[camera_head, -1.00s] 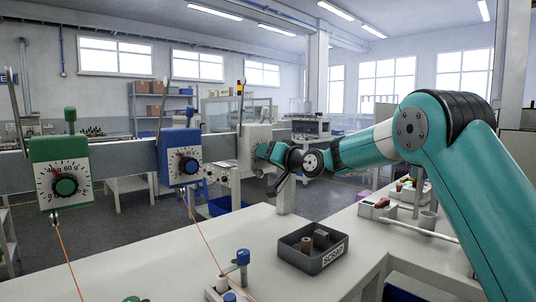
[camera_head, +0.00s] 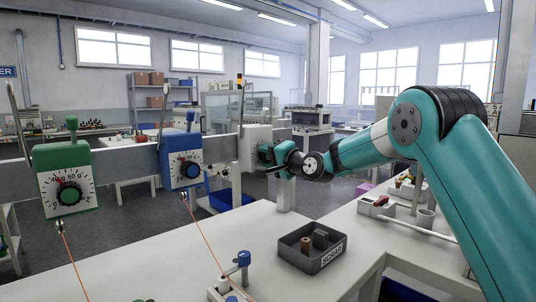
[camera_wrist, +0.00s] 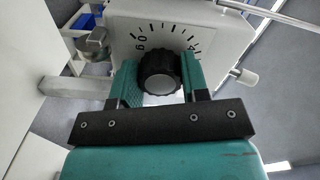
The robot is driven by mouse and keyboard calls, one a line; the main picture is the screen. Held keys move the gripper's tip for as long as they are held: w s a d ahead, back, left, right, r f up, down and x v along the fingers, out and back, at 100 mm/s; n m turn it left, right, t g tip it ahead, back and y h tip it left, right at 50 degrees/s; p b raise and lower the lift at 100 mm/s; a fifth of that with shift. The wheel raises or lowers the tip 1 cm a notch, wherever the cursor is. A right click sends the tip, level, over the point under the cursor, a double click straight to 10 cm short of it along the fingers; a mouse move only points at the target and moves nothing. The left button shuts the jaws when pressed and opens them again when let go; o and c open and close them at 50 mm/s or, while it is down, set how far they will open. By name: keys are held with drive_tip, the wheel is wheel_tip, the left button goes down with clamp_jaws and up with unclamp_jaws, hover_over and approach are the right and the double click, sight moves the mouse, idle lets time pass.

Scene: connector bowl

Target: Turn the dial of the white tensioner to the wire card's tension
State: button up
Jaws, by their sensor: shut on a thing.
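The white tensioner (camera_head: 252,138) hangs at the right end of the grey rail, and its dial face is turned away from the head view. In the wrist view, its white face (camera_wrist: 120,38) carries a printed scale with a 0, tick marks and a g. Its black dial (camera_wrist: 161,72) sits between the fingers of my gripper (camera_wrist: 160,84), which is shut on it. In the head view, my gripper (camera_head: 268,156) reaches the tensioner from the right. The pointer and dial reading are hidden. I cannot make out the wire card.
A green tensioner (camera_head: 63,180) and a blue tensioner (camera_head: 184,161) hang further left on the rail (camera_head: 127,160), with orange wires running down. A grey SCRAP bin (camera_head: 312,262) and a blue-topped post (camera_head: 243,262) stand on the white bench (camera_head: 150,262).

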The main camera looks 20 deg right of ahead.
idle(0.4)
drive_tip(key=o, duration=0.9)
drive_tip(key=b+v, duration=0.4)
drive_tip(key=v, duration=1.3)
drive_tip(key=shift+s+d+b, duration=0.1)
drive_tip(key=shift+s+b, duration=0.1)
drive_tip(key=shift+b, duration=0.1)
